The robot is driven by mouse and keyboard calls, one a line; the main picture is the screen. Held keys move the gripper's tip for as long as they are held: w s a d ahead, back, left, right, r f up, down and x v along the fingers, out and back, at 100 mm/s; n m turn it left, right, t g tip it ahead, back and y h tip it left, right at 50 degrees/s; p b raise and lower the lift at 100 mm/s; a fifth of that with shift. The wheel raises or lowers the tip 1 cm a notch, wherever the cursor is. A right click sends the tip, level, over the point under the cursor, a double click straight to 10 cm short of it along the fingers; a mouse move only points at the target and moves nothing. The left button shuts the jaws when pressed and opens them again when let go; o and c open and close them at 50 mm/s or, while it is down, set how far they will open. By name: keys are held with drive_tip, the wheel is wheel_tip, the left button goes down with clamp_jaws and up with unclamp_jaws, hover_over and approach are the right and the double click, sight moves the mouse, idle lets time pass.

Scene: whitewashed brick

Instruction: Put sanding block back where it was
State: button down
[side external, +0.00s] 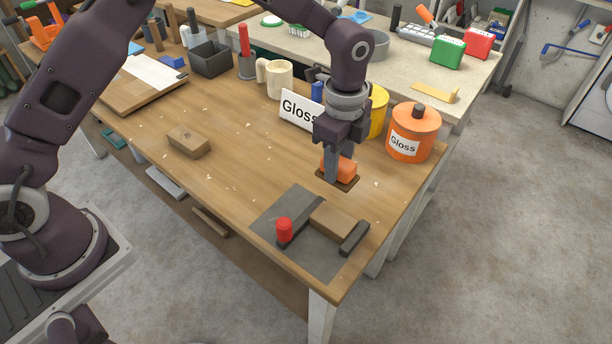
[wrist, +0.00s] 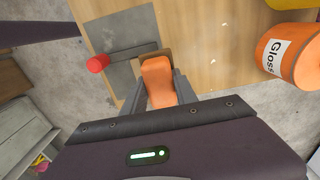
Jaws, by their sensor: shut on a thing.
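The sanding block (side external: 345,168) is orange and is clamped between the fingers of my gripper (side external: 338,172). In the wrist view the orange block (wrist: 157,82) lies between the two grey fingers, its far end projecting past them. In the side view it is low over the table's right part, at a dark brown flat patch (side external: 337,183). I cannot tell whether it touches the patch or hangs just above it. The fingers hide part of the block in the side view.
A grey plate (side external: 270,213) with a red knob (side external: 284,229), dark bars and a wooden block (side external: 331,218) is in front. An orange Gloss tin (side external: 413,132), yellow tin (side external: 378,112) and Gloss sign (side external: 300,109) stand behind. Another brown block (side external: 188,142) lies left; the table between is clear.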

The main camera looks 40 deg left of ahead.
drive_tip(key=w+a+f, duration=0.1)
drive_tip(key=w+a, duration=0.2)
drive_tip(key=a, duration=0.5)
drive_tip(key=w+a, duration=0.2)
drive_tip(key=a, duration=0.7)
wheel_tip(320, 180, down, 10)
drive_tip(key=shift+w+a, duration=0.1)
drive_tip(key=shift+a, duration=0.05)
drive_tip(key=c, duration=1)
unclamp_jaws()
drive_tip(key=shift+f, duration=0.15)
drive_tip(key=shift+o, duration=0.2)
